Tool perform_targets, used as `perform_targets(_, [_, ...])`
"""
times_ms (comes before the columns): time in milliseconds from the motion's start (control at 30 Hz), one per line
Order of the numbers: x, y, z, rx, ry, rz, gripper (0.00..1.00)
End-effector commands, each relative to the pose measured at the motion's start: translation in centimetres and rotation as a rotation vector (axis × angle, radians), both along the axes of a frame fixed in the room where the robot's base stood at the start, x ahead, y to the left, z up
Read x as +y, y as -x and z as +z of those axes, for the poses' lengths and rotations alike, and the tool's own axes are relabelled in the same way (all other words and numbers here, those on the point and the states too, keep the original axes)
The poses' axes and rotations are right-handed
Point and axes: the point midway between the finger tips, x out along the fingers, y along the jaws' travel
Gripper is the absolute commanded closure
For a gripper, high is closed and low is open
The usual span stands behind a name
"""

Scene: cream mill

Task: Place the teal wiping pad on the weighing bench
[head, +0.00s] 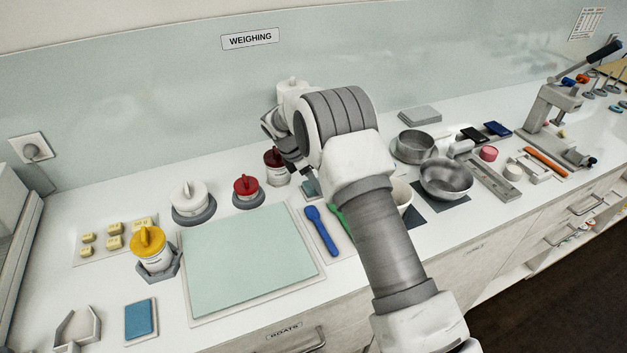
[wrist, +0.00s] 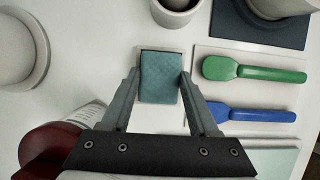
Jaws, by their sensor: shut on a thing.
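The teal wiping pad (wrist: 161,72) is between the fingertips of my gripper (wrist: 160,88) in the wrist view, gripped at its two sides. In the head view a small part of the pad (head: 310,188) shows below my gripper (head: 303,177), largely hidden by my arm. The pad is over the white top of the weighing bench (head: 80,291), under the WEIGHING sign (head: 250,39). I cannot tell whether the pad touches the bench top or hangs just above it.
A red-lidded jar (head: 276,168) stands close left of my gripper. The blue scoop (head: 321,231) and green scoop (wrist: 254,70) lie nearby. A pale green mat (head: 247,259), steel bowls (head: 446,179) and a blue pad (head: 139,318) are also on the bench. Bare top shows at the front left.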

Motion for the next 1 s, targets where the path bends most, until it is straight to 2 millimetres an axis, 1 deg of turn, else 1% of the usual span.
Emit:
perform_targets(700, [0.0,0.2,-2.1,0.007,-0.003,0.0,0.99])
perform_targets(1000, [0.0,0.3,-2.3,0.008,-0.004,-0.002,0.99])
